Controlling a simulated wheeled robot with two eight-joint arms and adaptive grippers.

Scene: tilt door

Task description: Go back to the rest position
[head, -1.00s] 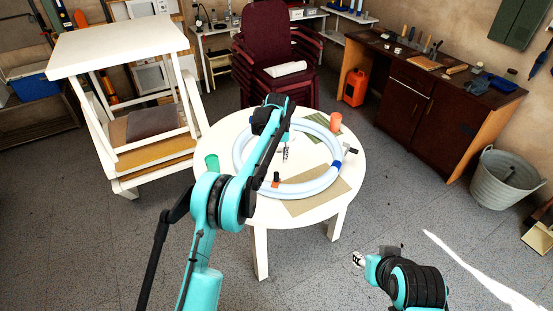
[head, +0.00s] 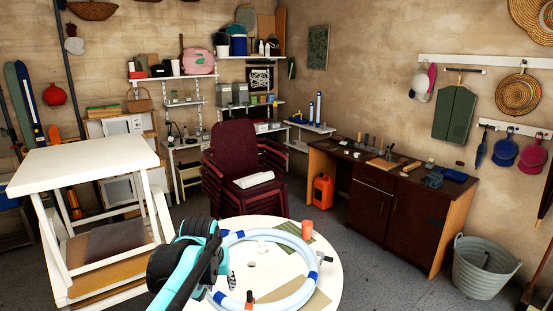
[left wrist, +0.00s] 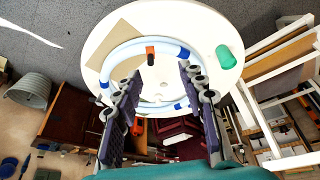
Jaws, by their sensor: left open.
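My left arm reaches in from the bottom of the head view, above the near left part of the round white table (head: 330,290). Its gripper is mostly hidden there behind the wrist. In the left wrist view the left gripper (left wrist: 158,72) has its two dark fingers wide apart, with nothing between them. It points over the table, where a pale blue ring of tube (head: 290,236) lies, apart from the fingers as far as I can tell. My right gripper is out of view.
An orange cylinder (head: 307,230) and a small black-and-orange piece (head: 250,300) are by the ring. A green cylinder (left wrist: 226,57) is near the table edge. A white table (head: 80,160) stands left, stacked maroon chairs (head: 236,150) behind, a dark workbench (head: 400,210) right.

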